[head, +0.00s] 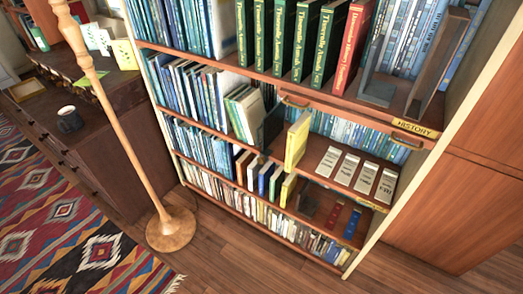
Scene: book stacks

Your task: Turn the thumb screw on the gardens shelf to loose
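A tall wooden bookcase (281,78) fills the middle and right of the head view. I cannot make out a thumb screw on it. The only shelf label I can read is a yellow one, HISTORY (415,129), at the right end of an upper shelf edge. No label for gardens is legible, so I cannot tell which shelf that is. My gripper is not in view.
A floor lamp base (170,229) stands just left of the bookcase. A yellow book (296,145) stands upright beside several pale cards (346,168) on a middle shelf. A patterned rug (60,225) lies left; bare wooden floor (225,255) is in front.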

